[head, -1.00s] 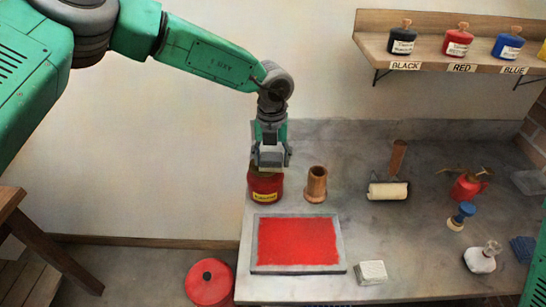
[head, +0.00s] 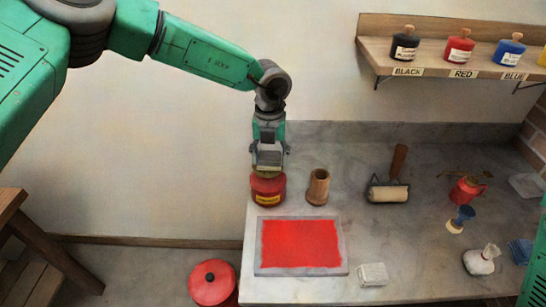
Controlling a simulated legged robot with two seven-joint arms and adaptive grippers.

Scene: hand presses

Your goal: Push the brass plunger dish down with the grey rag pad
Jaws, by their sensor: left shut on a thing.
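A red can with a yellow label (head: 268,190) stands at the back left of the grey bench. The brass plunger dish (head: 267,175) shows as a thin dull-gold band on top of it. My left gripper (head: 267,163) points down directly above the dish and is shut on a pale grey piece, which looks like the grey rag pad (head: 268,158). The pad's underside is at the dish, and I cannot tell whether they touch. The fingers hide part of the pad and the dish's far side. My right gripper is not in view.
A framed red slab (head: 300,244) lies in front of the can. A wooden cup (head: 318,187) stands close to its right. A roller (head: 388,192), a red oil can (head: 466,189) and a pale block (head: 373,274) lie farther right. A lidded red pot (head: 212,282) is below the bench.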

